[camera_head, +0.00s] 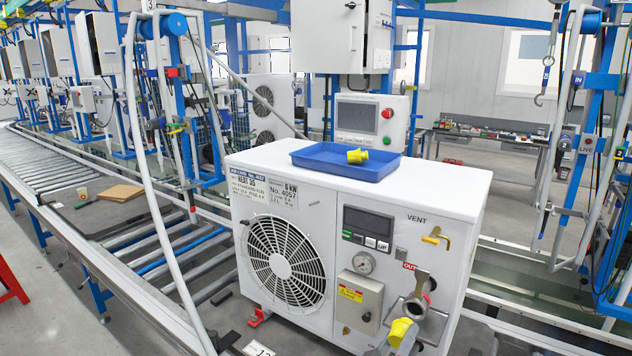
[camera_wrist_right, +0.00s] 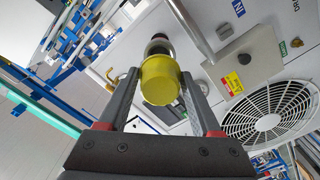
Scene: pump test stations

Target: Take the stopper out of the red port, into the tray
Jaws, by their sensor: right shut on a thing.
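My right gripper (camera_wrist_right: 160,84) is shut on a yellow stopper (camera_wrist_right: 160,76), which sits between its two fingers in the right wrist view. The stopper also shows in the head view (camera_head: 401,330), low and right of centre. A metal port (camera_head: 415,307) is just behind it, below the red OUT label (camera_head: 409,266). A dark round mouth shows on this port; I cannot tell whether the stopper touches it. The blue tray (camera_head: 310,158) lies on top of the white unit with another yellow stopper (camera_head: 357,156) in it. My left gripper is not in view.
The white unit's front has a fan grille (camera_head: 283,264), a gauge (camera_head: 363,263), a grey box (camera_head: 358,300) and a yellow VENT valve (camera_head: 436,237). A grey hose (camera_head: 150,170) hangs at the left. The tray has free floor around its stopper.

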